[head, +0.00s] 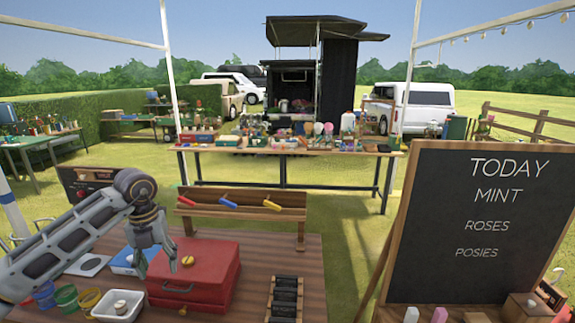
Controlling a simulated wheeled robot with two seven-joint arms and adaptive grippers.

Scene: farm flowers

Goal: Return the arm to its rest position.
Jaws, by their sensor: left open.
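My left arm comes in from the left over the near wooden table (255,250). My left gripper (157,268) points down, with its fingers apart and nothing seen between them. It shows in front of the left side of a red box (215,268). A small yellow round piece (188,261) shows on the box, just right of the fingers. I cannot tell whether the fingers touch the box. My right gripper is not in view.
A wooden rack (245,197) with coloured-handled tools stands behind the box. A dark slotted tray (286,297) is to its right. A white dish (118,305), coloured rings (66,296) and a blue box (122,262) lie left. A chalkboard (470,225) stands at right.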

